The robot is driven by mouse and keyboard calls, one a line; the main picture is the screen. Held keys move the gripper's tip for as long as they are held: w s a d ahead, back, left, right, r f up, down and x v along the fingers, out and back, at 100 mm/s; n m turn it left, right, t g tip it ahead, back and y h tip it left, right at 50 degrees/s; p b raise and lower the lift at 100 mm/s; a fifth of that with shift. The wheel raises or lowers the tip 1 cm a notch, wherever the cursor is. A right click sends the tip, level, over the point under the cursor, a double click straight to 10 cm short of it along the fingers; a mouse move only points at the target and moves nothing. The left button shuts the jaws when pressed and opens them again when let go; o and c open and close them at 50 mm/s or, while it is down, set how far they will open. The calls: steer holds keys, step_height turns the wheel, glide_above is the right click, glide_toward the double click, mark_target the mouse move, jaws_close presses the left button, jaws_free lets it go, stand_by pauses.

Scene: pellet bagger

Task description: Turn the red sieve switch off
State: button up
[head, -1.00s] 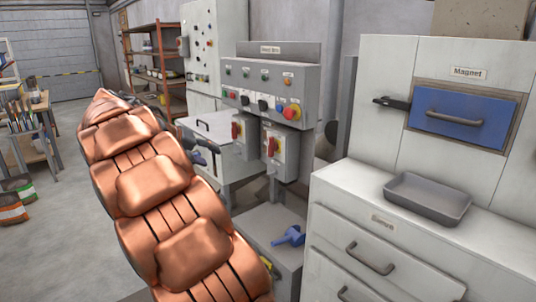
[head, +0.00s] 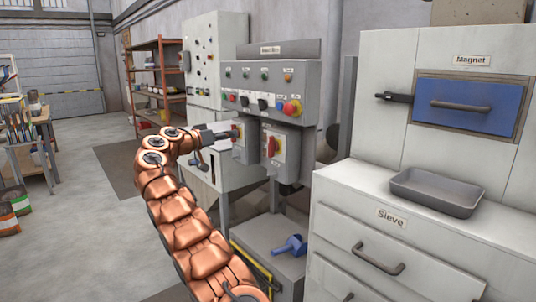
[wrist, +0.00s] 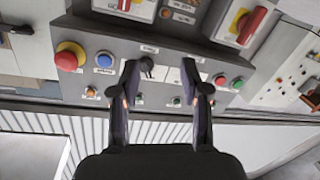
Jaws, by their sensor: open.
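Two red rotary switches on yellow plates sit on grey boxes under the control panel (head: 268,75). The left red switch (head: 236,131) is partly behind my gripper (head: 228,133); the right red switch (head: 272,147) is clear. Both handles look roughly upright in the head view. Their labels are too small to read, so I cannot tell which is the sieve's. In the wrist view, turned upside down, one red switch (wrist: 251,26) is at upper right and the other (wrist: 125,4) at the top edge. My gripper (wrist: 160,78) is open and empty, its fingers over the panel's knobs.
A red emergency button (head: 292,108) is at the panel's right; it also shows in the wrist view (wrist: 69,56). A blue scoop (head: 291,245) lies on a low grey box. A cabinet labelled Sieve (head: 391,217) and a grey tray (head: 436,192) stand at right.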

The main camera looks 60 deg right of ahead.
mark_target(269, 145)
steer(key=s+d+f+m+g, duration=0.1)
steer(key=s+d, duration=0.1)
steer(key=d, duration=0.2)
steer(key=s+d+f+m, duration=0.2)
steer(key=s+d, duration=0.1)
steer(key=s+d+f+m+g+b, duration=0.1)
steer(key=s+d+f+m, duration=0.1)
steer(key=s+d, duration=0.1)
steer(key=shift+d+f+g, duration=0.1)
steer(key=shift+d+g, duration=0.2)
steer(key=shift+d, duration=0.55)
steer(key=shift+x, duration=0.85)
steer(key=shift+f, duration=0.15)
steer(key=shift+c, duration=0.4)
jaws_close()
